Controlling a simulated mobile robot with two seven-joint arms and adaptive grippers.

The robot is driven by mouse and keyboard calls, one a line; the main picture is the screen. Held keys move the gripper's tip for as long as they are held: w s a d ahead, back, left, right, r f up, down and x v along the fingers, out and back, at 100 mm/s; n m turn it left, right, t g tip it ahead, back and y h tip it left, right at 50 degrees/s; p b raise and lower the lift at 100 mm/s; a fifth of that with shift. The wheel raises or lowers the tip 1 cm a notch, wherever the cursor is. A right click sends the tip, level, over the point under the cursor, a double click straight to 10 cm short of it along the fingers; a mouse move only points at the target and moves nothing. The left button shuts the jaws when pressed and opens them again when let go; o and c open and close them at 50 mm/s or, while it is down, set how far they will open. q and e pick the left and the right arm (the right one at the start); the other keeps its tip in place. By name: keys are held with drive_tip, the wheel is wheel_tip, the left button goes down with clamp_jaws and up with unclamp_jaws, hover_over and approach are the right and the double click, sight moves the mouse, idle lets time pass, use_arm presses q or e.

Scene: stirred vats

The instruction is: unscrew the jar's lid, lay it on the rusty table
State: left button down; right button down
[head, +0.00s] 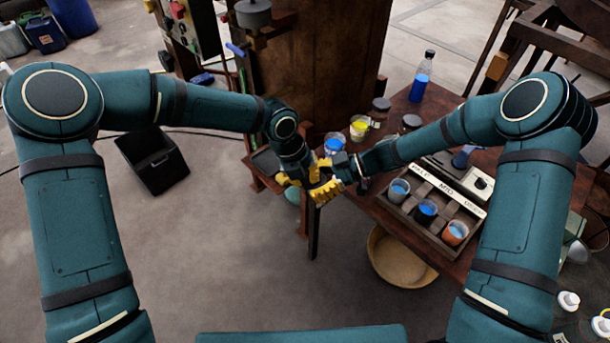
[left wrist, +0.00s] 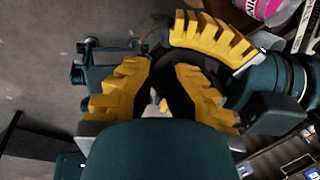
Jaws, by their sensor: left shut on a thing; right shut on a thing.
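My left gripper (head: 300,179) comes down from above, and my right gripper (head: 328,190) reaches in from the right. Their yellow fingers meet close together near the left edge of the rusty table (head: 398,107). Both are shut. The jar and its lid are mostly hidden between the fingers; the left appears to grip the lid and the right the jar. In the left wrist view the left gripper's fingers (left wrist: 165,95) close around something dark, with a yellow finger of the right gripper (left wrist: 212,42) just beyond. Whether the lid is loose cannot be told.
On the table stand a blue-filled bottle (head: 422,77), a yellow pot (head: 358,128), a blue pot (head: 333,145) and dark round-topped items (head: 411,122). A wooden tray (head: 399,213) holds three cups. A black crate (head: 153,160) and a tan basket (head: 400,262) are on the floor.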

use_arm(q)
drive_tip(key=n, duration=0.1)
drive_tip(key=s+n+t, duration=0.1)
drive_tip(key=n, duration=0.1)
drive_tip(key=shift+d, duration=0.2)
drive_tip(key=shift+f, duration=0.1)
drive_tip(key=shift+s+d, duration=0.1)
idle(0.7)
drive_tip(key=c, duration=1.2)
unclamp_jaws()
drive_tip(key=shift+o, duration=0.3)
